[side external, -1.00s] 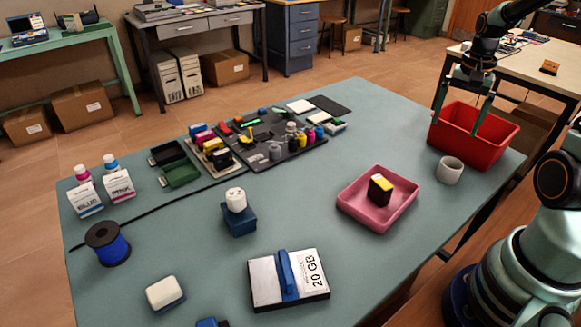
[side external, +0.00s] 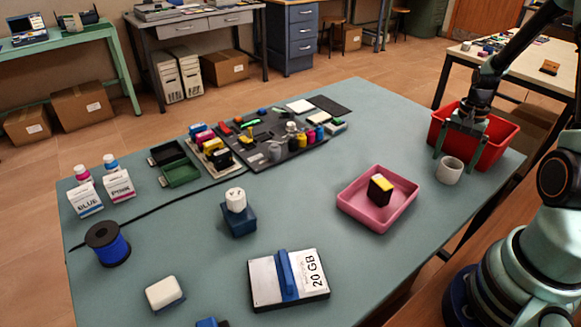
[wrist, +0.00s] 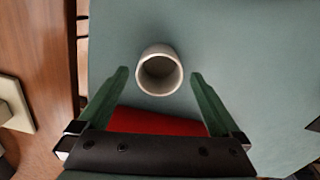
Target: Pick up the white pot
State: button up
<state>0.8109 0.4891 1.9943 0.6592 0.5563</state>
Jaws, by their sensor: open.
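The white pot (side external: 449,172) is a small, round, open-topped cup standing upright near the table's right edge, in front of the red bin. In the wrist view the pot (wrist: 160,72) is near the middle, between the ends of the two green fingers, with a gap on each side. My gripper (side external: 457,160) is open and empty, low beside the red bin, with its fingers pointing down close to the pot. It also shows in the wrist view (wrist: 160,74). I cannot tell its exact height over the table.
The red bin (side external: 498,152) stands right behind the pot, and part of it shows below the pot in the wrist view. A pink tray (side external: 352,208) with a black and yellow block (side external: 380,189) lies to the left. The table's right edge is near. Bare tabletop surrounds the tray.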

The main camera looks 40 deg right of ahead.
jog(key=shift+f, duration=1.35)
jog(key=c, duration=1.3)
jog(key=shift+r, duration=0.1)
